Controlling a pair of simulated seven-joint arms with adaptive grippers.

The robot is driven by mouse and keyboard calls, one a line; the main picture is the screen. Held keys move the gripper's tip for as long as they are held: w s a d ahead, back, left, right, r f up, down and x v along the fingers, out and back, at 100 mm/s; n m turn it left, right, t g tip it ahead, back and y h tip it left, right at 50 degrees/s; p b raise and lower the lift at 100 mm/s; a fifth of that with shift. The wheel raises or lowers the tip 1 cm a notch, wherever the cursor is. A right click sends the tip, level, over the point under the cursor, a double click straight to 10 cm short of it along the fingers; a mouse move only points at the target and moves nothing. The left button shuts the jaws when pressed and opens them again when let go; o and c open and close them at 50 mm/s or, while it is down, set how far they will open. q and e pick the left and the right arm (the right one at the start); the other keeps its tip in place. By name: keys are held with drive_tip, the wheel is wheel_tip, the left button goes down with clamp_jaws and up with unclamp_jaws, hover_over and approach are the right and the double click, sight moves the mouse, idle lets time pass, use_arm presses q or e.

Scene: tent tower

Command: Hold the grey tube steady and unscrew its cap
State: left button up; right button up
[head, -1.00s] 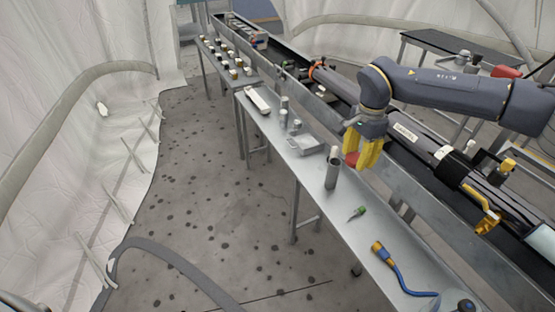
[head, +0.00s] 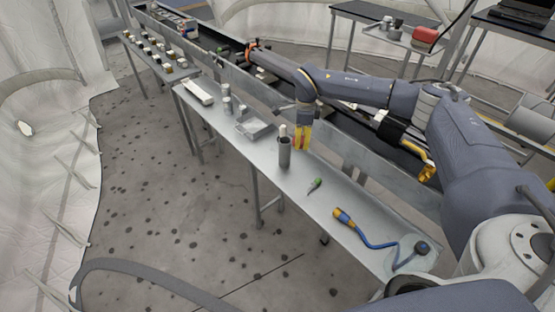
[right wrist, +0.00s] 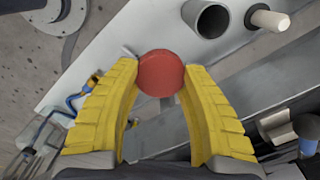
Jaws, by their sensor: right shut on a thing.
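A grey tube (head: 284,154) stands upright on the long metal bench. Its open top shows in the right wrist view (right wrist: 208,17). My right gripper (head: 302,146), with yellow fingers, is just behind and right of it, apart from it. In the right wrist view, my gripper (right wrist: 160,88) is shut on a round red cap-like piece (right wrist: 161,73), seen end-on. I cannot tell whether anything is attached beneath the red piece. My left gripper is not in view.
A white-topped cylinder (right wrist: 269,18) stands beside the tube. A green-ended small item (head: 315,185) and a blue cable with yellow connector (head: 345,218) lie on the bench (head: 285,190). A grey tray (head: 255,130) sits further back. A dark rail runs behind.

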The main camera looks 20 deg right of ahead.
hover_over(298, 176)
wheel_tip(298, 176, down, 12)
drive_tip(key=shift+s+a+f, duration=0.1)
drive_tip(key=shift+f, duration=3)
drive_tip(key=shift+f, duration=0.15)
drive_tip(key=o, duration=1.3)
